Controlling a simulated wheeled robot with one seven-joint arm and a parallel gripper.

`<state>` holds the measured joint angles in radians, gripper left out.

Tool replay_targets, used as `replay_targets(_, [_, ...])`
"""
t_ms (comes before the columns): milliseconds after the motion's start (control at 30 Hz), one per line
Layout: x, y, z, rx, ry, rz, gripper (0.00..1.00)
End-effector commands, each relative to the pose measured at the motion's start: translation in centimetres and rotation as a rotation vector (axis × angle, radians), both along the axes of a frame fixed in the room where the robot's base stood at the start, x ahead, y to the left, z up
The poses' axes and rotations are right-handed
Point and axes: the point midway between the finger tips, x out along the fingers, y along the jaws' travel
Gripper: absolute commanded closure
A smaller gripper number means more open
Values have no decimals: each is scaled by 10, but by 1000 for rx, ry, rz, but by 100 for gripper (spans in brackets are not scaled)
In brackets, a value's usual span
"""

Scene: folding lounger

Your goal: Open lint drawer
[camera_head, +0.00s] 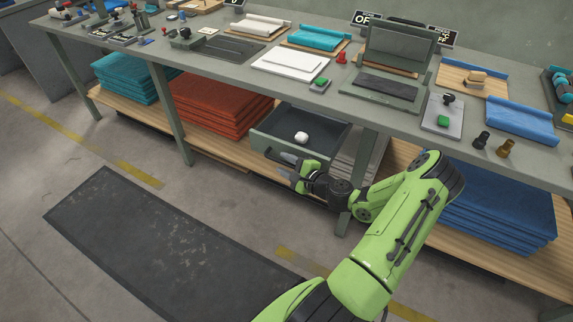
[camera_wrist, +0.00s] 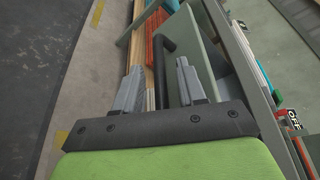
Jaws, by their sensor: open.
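The lint drawer (camera_head: 262,143) is a grey-green box under the workbench, and it stands partly out with its inside showing. A white lump (camera_head: 301,138) lies in it. My gripper (camera_head: 287,166) is in front of the drawer, low and close to its front. In the wrist view the dark bar handle (camera_wrist: 165,72) runs between the two grey fingers of my open gripper (camera_wrist: 158,68), beside the drawer's grey-green front (camera_wrist: 207,50). A gap shows between the handle and the right finger.
The workbench (camera_head: 227,73) stands above, with mats and tools on top. Red folded stacks (camera_head: 215,104) lie left of the drawer, blue ones (camera_head: 500,212) to the right. A bench leg (camera_head: 361,165) stands just right of the drawer. Floor with a dark mat (camera_head: 150,240) is clear in front.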

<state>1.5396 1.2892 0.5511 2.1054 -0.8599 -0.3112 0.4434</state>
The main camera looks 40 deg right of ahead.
Motion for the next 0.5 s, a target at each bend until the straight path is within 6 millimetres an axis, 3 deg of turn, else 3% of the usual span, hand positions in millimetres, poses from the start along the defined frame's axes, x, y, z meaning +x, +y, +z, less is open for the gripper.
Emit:
replay_targets(167, [-11, -1, 3, 1, 1, -1, 60])
replay_targets(500, [-101, -4, 25, 2, 2, -7, 60])
